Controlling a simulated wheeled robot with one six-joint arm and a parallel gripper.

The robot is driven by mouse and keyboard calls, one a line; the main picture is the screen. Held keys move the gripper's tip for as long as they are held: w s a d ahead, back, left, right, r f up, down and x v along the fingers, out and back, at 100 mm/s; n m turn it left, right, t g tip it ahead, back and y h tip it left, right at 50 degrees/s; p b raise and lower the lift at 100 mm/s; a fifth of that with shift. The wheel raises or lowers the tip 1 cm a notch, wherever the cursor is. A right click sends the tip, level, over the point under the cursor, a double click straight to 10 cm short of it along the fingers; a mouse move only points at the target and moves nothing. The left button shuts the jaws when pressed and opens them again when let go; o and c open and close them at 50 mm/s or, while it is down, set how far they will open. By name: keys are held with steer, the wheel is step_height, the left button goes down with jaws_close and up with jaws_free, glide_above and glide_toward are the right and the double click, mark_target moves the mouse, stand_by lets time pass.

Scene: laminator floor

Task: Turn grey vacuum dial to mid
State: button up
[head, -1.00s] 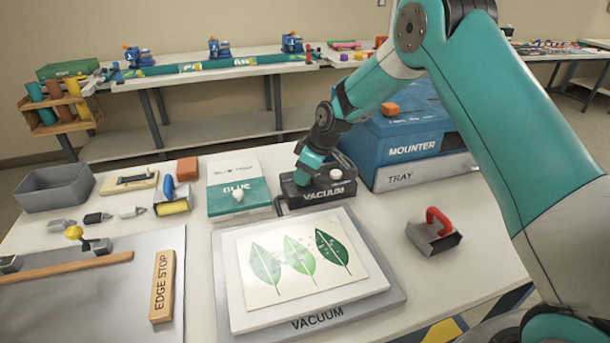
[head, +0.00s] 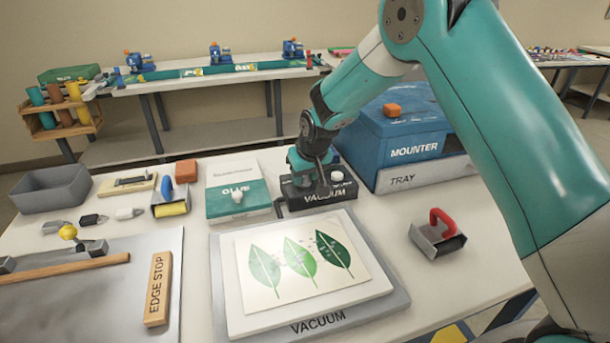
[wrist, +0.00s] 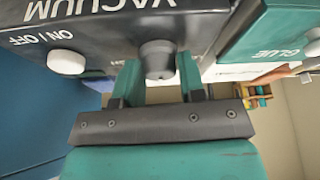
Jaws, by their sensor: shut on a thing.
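The black vacuum box (head: 300,196) stands behind the vacuum plate in the head view, and it also shows in the wrist view (wrist: 105,25). Its grey dial (wrist: 158,57) sits between my two teal fingers in the wrist view. My gripper (wrist: 159,68) is shut on the dial, with one finger on each side. A white on/off knob (wrist: 66,62) is beside it on the box. In the head view my gripper (head: 322,186) is down at the box and hides the dial. The dial's setting cannot be read.
The blue mounter (head: 400,140) stands close on the right and the glue box (head: 236,200) close on the left. The white vacuum plate (head: 310,318) with a leaf print (head: 300,262) lies in front. A red-handled tool (head: 438,236) is at the right.

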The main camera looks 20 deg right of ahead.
steer(key=shift+m, duration=0.3)
steer(key=o, duration=0.9)
steer(key=shift+r, duration=0.1)
steer(key=b+v, duration=0.1)
steer(key=v, duration=1.6)
steer(key=shift+s+a+r+b, duration=0.1)
steer(key=shift+r+b, duration=0.05)
steer(key=shift+b, duration=0.25)
